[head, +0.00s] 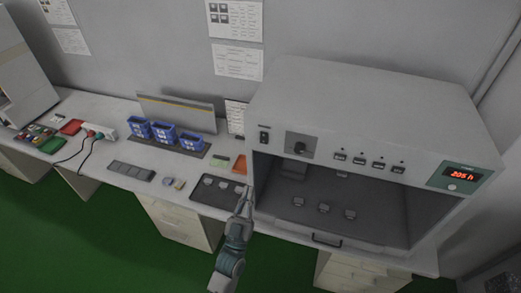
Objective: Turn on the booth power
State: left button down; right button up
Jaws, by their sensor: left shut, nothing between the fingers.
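The grey test booth (370,110) stands on the right of the bench, its front open. A small black rocker switch (263,138) is at the left end of its top panel, with a dark rotary knob (300,147) beside it. Which way the rocker is set is too small to tell. A red display (462,176) at the right end is lit and seems to read 205 h. My left gripper (248,192) is shut and empty, below the switch and in front of the booth's left edge, apart from the switch. My right gripper is not in view.
A black tray (226,201) with small parts lies just left of my left gripper. Blue bins (164,134) stand further left on the bench. Several small fixtures (324,208) sit inside the booth, above a front handle (326,241).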

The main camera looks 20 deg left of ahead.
aim_at(263, 142)
pick_arm(q)
jog(key=shift+w, duration=0.1)
jog(key=p+x, duration=0.1)
jog(key=x, duration=0.3)
jog(key=w+f+p+x, duration=0.1)
jog(key=x, duration=0.3)
jog(key=f+p+x, duration=0.1)
jog(key=p+x, duration=0.1)
jog(key=x, duration=0.2)
jog(key=shift+w+d+r, duration=0.1)
jog(key=shift+w+r, duration=0.05)
jog(key=shift+w, duration=0.6)
jog(key=shift+w+f+t+b, duration=0.3)
jog(key=shift+f+b, duration=0.2)
jog(key=shift+b, duration=0.7)
jog(key=shift+r+p, duration=0.25)
jog(key=shift+p, duration=0.05)
